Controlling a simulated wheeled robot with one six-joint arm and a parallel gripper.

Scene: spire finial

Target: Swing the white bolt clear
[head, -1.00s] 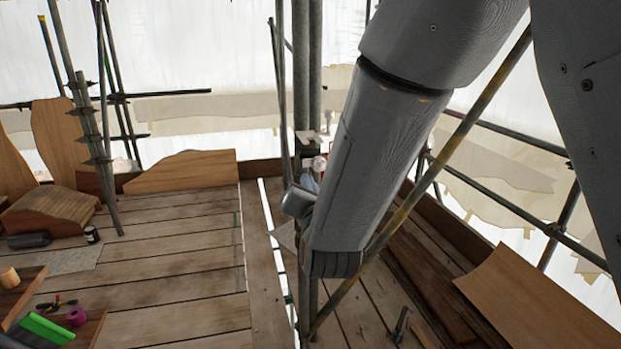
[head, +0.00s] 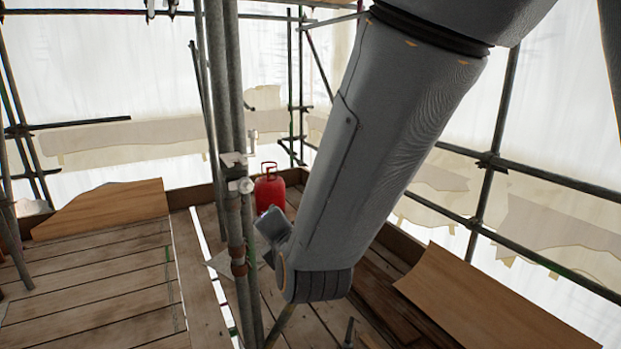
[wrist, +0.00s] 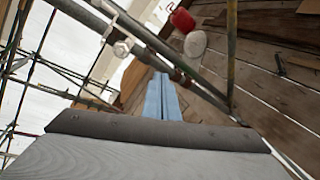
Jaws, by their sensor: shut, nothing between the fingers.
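In the head view, white fittings sit on an upright grey scaffold pole (head: 247,270), left of my arm. The upper white piece (head: 234,158) juts out sideways, and a white bolt-like piece (head: 242,185) sits just below it. I cannot tell which part swings. In the wrist view, a white bolt-like piece (wrist: 122,48) is on the pole, above and left of my gripper. My gripper (wrist: 163,82) has pale blue fingers, shut with nothing between them. It points towards the pole and looks apart from the white piece. In the head view the fingers are mostly hidden.
A red gas cylinder (head: 269,190) stands on the planks behind the pole. A curved wooden panel (head: 480,300) lies at the right, another (head: 105,208) at the left. Scaffold tubes (head: 490,160) cross the right side. Bare planks (head: 90,290) lie at the left.

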